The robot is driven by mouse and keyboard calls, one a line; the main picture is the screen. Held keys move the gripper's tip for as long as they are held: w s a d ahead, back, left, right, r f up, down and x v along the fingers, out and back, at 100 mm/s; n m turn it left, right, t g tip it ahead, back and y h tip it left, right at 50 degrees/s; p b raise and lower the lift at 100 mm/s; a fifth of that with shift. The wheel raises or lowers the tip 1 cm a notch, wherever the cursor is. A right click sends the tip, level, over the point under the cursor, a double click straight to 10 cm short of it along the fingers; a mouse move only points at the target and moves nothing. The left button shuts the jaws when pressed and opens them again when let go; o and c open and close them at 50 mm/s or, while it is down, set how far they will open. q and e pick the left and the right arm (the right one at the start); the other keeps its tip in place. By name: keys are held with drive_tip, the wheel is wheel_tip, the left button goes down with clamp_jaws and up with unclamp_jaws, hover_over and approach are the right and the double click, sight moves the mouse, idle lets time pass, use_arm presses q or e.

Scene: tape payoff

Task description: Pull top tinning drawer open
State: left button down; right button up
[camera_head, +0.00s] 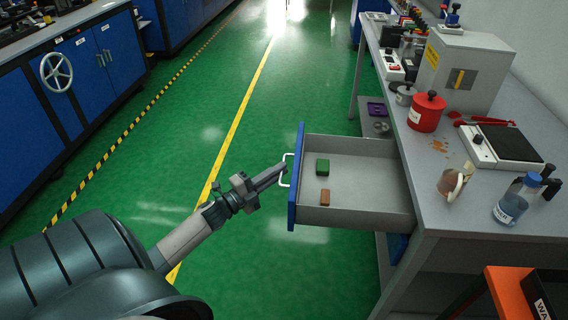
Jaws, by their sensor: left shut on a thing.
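The top drawer (355,172) of the grey workbench stands pulled out to the left. It has a blue front panel (295,185) and a white handle (287,169). The exact finger contact is small in the picture. My right gripper does not show.
The bench top (455,215) holds a red pot (426,111), a hot plate (500,145), a glass jug (455,180) and a blue-capped bottle (515,200). An orange frame (508,292) stands at lower right. Green floor (260,110) left of the drawer is clear.

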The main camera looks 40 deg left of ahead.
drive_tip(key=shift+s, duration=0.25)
use_arm(q)
drive_tip(key=c, duration=1.9)
unclamp_jaws()
drive_tip(key=shift+o, duration=0.2)
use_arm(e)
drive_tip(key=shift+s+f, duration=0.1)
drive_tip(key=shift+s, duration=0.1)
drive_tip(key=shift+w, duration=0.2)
